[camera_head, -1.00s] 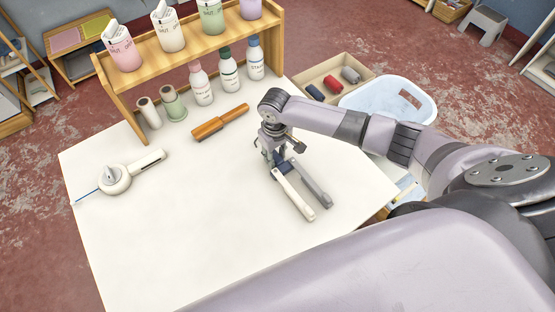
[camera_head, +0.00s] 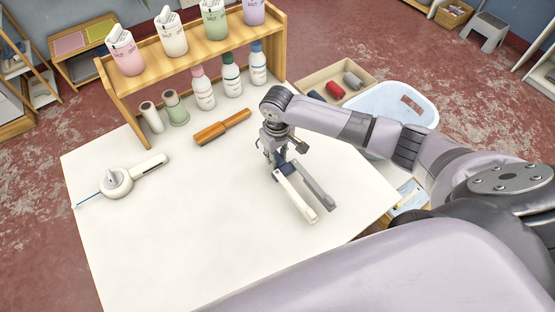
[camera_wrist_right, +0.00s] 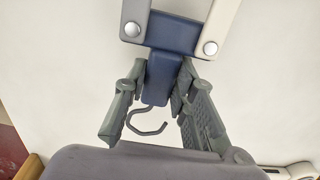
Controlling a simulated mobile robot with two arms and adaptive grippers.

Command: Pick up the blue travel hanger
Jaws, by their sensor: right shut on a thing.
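The travel hanger has a dark blue body (camera_head: 277,174) and two folded arms, one white (camera_head: 293,198) and one grey. It is over the right part of the white table, arms pointing to the near right. My right gripper (camera_head: 277,160) is shut on the blue body. In the right wrist view, the blue body (camera_wrist_right: 172,36) sits between the grey fingers of the gripper (camera_wrist_right: 160,80), and a dark wire hook (camera_wrist_right: 147,128) curves out below. I cannot tell whether the hanger touches the table. My left gripper is not in view.
On the white table (camera_head: 190,230) are a steamer-like white tool (camera_head: 117,181), an orange-handled roller (camera_head: 221,127), thread spools and bottles. A wooden shelf (camera_head: 190,58) stands at the back. A pale blue basin (camera_head: 375,104) and a wooden tray are at right. The table's front left is clear.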

